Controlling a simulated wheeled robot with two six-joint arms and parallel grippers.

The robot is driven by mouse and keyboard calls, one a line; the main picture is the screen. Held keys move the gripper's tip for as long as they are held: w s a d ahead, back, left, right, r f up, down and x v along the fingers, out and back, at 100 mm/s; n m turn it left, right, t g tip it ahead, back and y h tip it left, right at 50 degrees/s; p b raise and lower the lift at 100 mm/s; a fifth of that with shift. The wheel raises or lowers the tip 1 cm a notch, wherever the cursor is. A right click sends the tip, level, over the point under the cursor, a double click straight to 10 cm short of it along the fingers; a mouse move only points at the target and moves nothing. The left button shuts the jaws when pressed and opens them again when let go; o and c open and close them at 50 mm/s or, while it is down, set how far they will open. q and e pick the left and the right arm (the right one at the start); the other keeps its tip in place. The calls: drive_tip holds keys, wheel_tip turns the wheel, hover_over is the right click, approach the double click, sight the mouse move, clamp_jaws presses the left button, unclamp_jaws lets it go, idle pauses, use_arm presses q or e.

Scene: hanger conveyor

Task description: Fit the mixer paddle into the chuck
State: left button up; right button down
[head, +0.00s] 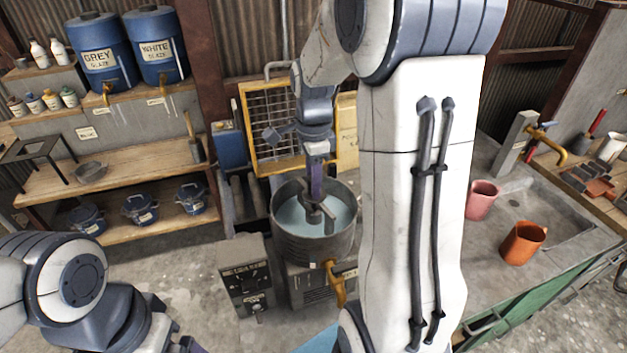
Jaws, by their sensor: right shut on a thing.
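My right gripper (317,188) points down over a round grey vat (312,246) of pale blue liquid. Its purple fingers are shut on a grey metal piece at their tips, which looks like the mixer paddle (320,213). The paddle is over or in the liquid; its lower end cannot be made out. I cannot pick out the chuck; my right arm covers much of the middle. Of my left gripper, only a small purple part (190,346) shows at the bottom edge, so its jaws cannot be read.
A yellow-framed mesh guard (271,122) stands behind the vat. A grey control box (246,278) stands to its left. Shelves with blue glaze barrels (103,60) and lidded pots are at left. A sink counter with a pink cup (482,200) and an orange jug (522,243) is at right.

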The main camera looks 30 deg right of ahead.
drive_tip(key=shift+f+b, duration=1)
drive_tip(key=shift+f, duration=0.55)
idle(1.4)
drive_tip(key=c, duration=0.8)
unclamp_jaws()
drive_tip(key=o, duration=0.6)
drive_tip(key=shift+r, duration=0.4)
wheel_tip(320, 180, up, 10)
drive_tip(key=shift+f+b, duration=0.1)
drive_tip(key=shift+b, duration=0.75)
